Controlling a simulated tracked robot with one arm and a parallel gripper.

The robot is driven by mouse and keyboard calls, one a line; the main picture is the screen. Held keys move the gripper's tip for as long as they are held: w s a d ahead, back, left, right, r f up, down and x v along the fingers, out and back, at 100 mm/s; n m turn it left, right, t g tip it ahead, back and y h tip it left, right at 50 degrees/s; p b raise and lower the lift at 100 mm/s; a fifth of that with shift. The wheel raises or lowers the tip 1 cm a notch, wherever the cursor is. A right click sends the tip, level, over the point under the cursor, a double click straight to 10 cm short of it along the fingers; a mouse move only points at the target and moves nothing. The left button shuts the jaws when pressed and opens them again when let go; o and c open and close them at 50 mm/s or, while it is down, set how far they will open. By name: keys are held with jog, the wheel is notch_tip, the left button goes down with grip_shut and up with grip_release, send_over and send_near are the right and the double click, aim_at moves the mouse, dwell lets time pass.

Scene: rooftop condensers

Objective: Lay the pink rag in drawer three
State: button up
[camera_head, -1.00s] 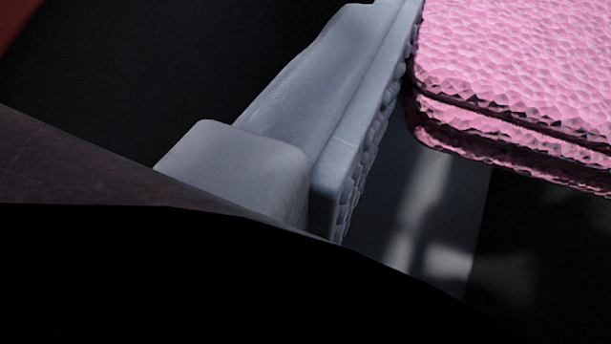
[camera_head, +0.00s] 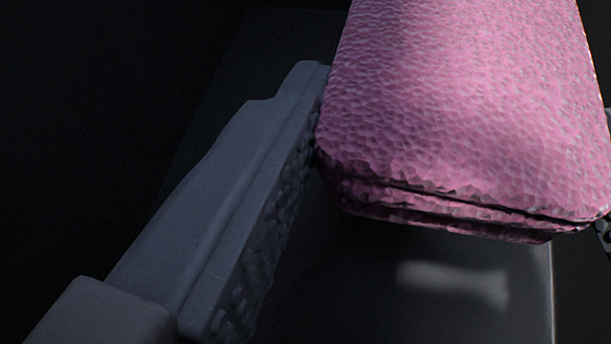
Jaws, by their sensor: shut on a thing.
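The pink rag (camera_head: 460,100) is a thick folded pad with a pebbled surface, at the upper right. My gripper (camera_head: 462,150) is shut on it. The grey left finger, with a ridged inner face, touches the rag's left side. Only a small dark piece of the other finger shows at the right edge. The rag hangs above a dark grey flat surface with a pale edge at the right. I cannot tell whether this is the inside of a drawer, and no drawer number shows.
A blurred pale patch (camera_head: 455,283), perhaps a reflection, lies on the dark surface below the rag. The left side and the far right are very dark, and nothing can be made out there.

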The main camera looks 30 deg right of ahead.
aim_at(328, 207)
jog(key=shift+w+a+b, duration=0.45)
jog(key=shift+w+a, duration=0.35)
jog(key=shift+w, duration=0.3)
jog(key=shift+w+a+f+b, duration=0.1)
jog(key=shift+f+b, duration=0.2)
jog(key=shift+f, duration=0.25)
jog(key=shift+f, duration=0.4)
jog(key=shift+f, duration=0.25)
jog(key=o, duration=1)
jog(key=shift+c, duration=0.2)
jog(key=shift+r, duration=0.15)
